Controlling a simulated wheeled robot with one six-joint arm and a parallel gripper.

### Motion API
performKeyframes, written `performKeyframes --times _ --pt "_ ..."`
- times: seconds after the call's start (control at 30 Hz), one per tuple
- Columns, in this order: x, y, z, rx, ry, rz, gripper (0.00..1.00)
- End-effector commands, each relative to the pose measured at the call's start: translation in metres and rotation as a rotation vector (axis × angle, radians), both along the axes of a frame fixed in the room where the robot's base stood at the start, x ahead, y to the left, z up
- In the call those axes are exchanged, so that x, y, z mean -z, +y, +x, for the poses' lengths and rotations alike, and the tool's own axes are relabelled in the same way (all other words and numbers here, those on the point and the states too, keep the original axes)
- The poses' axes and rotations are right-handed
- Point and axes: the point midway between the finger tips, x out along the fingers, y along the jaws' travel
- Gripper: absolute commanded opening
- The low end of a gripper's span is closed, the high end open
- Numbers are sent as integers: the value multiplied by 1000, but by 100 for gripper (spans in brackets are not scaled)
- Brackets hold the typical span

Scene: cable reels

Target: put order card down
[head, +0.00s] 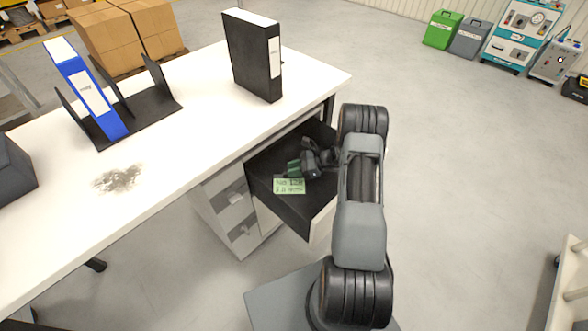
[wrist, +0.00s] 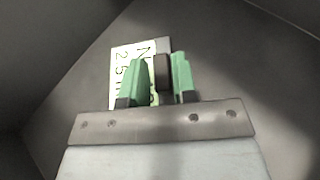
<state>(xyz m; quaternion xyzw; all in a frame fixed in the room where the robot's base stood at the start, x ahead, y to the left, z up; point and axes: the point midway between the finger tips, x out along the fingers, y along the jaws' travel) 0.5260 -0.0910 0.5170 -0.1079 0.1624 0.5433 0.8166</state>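The order card (head: 289,185) is a pale green card with dark writing. It is inside the open drawer (head: 264,193), near the drawer's left side. My gripper (head: 296,168) reaches down into the drawer at the card. In the wrist view, my gripper's green fingers (wrist: 161,75) close around a small dark block (wrist: 162,72) at the card, and the card (wrist: 119,65) shows behind and left of the left finger. Part of the card is hidden by the fingers. I cannot tell whether the card touches the drawer floor.
The drawer sits under a white desk (head: 200,140). On the desk are a black binder (head: 250,60), a blue binder (head: 85,90) in a dark rack (head: 150,110), and a grey smudge (head: 118,178). Drawer walls surround my gripper closely.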

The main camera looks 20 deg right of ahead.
Motion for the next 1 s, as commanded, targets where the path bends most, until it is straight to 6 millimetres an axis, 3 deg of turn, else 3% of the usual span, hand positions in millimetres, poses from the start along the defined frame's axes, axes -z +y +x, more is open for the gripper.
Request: performKeyframes --times 0.17,0.43,0.57,1.0 --pt "0 0 0 0 0 0 44" --pt "-3 0 0 0 0 0 44" --pt "-17 0 0 0 -1 0 44" --pt "-38 -56 -23 2 -1 0 44"
